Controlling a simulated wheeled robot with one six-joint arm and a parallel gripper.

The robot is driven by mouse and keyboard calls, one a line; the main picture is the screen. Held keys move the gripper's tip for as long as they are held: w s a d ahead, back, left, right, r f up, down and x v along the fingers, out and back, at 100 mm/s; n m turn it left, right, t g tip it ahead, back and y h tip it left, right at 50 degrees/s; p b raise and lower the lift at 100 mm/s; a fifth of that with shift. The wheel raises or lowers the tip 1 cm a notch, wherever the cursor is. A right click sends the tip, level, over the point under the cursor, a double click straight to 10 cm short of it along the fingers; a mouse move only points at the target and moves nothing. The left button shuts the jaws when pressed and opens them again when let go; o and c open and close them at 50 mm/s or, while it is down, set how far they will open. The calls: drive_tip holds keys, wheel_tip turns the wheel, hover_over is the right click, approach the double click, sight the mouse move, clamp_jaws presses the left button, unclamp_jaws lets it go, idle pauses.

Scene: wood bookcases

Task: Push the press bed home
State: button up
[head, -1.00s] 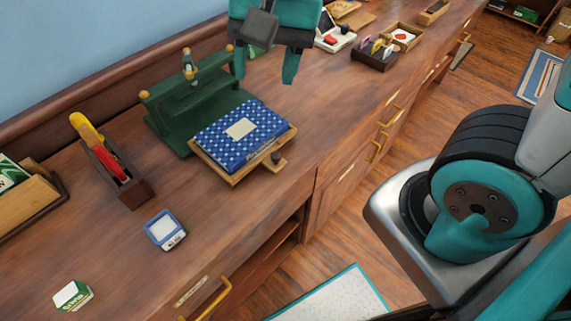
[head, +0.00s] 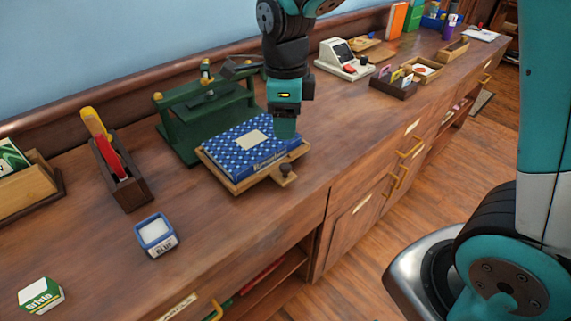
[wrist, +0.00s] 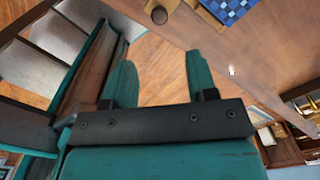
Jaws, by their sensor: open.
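The press bed (head: 239,186) is a light wooden tray with a dark knob (head: 285,169) on a tab at its front right. It sticks out of the green press (head: 190,136) toward the counter's front. A blue patterned book (head: 228,148) lies on it. In the head view my gripper (head: 285,130) points down and overlaps the bed's right end; I cannot tell there whether it touches. In the wrist view my gripper (wrist: 158,85) is open and empty, its fingers apart over floor and counter edge. A corner of the bed (wrist: 213,8), the book (wrist: 232,8) and the knob (wrist: 160,15) show at the top.
On the counter (head: 100,235) are a wooden holder with red and yellow tools (head: 122,175), a blue ink pad (head: 156,235) and a green-white box (head: 41,295). A card reader (head: 343,62) and small trays (head: 395,84) stand beyond the press. The front right counter is clear.

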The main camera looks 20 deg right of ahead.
sight(285, 165)
wheel_tip(285, 165, down, 11)
drive_tip(key=shift+f+b, duration=0.2)
drive_tip(key=shift+b, duration=0.15)
clamp_jaws()
